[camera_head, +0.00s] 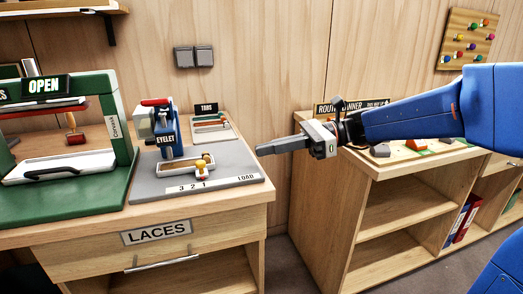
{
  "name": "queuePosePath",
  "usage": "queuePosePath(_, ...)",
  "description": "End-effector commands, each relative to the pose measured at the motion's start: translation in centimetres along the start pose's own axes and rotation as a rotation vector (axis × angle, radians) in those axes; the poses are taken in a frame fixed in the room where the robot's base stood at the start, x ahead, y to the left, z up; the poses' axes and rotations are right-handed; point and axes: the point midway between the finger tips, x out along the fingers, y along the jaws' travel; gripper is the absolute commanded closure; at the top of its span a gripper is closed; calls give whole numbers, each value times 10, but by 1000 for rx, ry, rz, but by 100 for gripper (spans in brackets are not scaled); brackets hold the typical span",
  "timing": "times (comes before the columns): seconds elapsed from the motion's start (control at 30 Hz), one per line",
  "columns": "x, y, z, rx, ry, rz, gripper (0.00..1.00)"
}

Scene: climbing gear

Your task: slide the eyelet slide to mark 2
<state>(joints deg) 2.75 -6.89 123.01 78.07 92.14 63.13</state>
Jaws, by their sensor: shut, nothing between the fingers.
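The eyelet press (166,137) is blue with a red handle and stands on a grey base (225,181). The eyelet slide's yellow knob (201,168) sits in front of the press, on a pale tray-like part (178,172). A white strip (191,188) on the base's front reads 3, 2, 1 from left to right, with LOAD farther right. The knob is just behind the 1 end of the strip; its exact mark is hard to tell. My gripper (258,150) is shut and empty. In the picture it lies right of the knob, apart from it, pointing left.
A green frame (119,110) with an OPEN sign stands left of the press. A TABS tray (213,130) lies behind. The bench has a LACES drawer (158,233). A gap separates it from the wooden shelf unit (401,214) on the right.

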Motion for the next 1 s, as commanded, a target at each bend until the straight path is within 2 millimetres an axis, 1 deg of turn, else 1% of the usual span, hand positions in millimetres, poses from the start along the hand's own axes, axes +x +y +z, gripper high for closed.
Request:
queuePosePath(0.1,17,1,0,0,1,4,100)
queuePosePath(0.7,94,1,0,-2,2,3,100)
queuePosePath(0.9,112,1,-1,-2,3,2,100)
queuePosePath(1.0,117,1,-1,-2,2,1,100)
